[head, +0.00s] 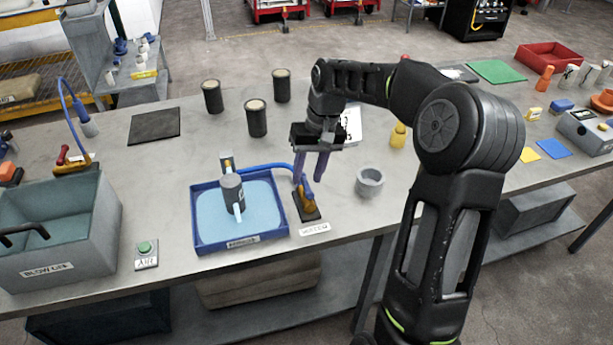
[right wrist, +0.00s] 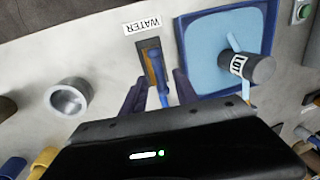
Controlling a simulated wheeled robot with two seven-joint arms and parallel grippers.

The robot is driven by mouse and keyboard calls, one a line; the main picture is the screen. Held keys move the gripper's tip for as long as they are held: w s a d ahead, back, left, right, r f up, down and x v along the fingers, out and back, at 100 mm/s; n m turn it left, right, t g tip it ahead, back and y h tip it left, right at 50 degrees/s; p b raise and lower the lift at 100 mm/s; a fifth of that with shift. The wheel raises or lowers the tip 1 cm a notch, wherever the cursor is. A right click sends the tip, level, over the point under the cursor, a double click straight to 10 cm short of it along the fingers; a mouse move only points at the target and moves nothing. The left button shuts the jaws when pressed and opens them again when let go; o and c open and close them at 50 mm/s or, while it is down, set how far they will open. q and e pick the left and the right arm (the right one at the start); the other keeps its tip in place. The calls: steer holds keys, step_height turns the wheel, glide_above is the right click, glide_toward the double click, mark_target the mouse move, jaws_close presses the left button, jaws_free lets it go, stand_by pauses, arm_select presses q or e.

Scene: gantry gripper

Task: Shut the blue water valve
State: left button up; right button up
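The water valve (head: 306,203) has a yellow body on a dark plate, just right of the blue tray, with a WATER label (head: 314,228) in front of it. In the right wrist view its blue lever (right wrist: 162,92) lies roughly in line with the plate (right wrist: 149,62). My right gripper (head: 310,178) is over the valve, pointing down. Its two fingers are apart, one on each side of the lever in the right wrist view (right wrist: 159,88). I cannot tell whether either finger touches it. My left gripper is not in view.
A blue tray (head: 197,225) of pale blue water holds a grey cylinder (head: 232,192). A blue hose (head: 264,166) runs to the valve. A grey cup (head: 369,181) stands right of the valve. Several dark cylinders (head: 256,119) stand behind. A grey bin (head: 62,262) is at left.

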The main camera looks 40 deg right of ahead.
steer(key=shift+a+f, duration=0.15)
steer(key=shift+f, duration=0.85)
steer(key=shift+c, duration=0.3)
jaws_close()
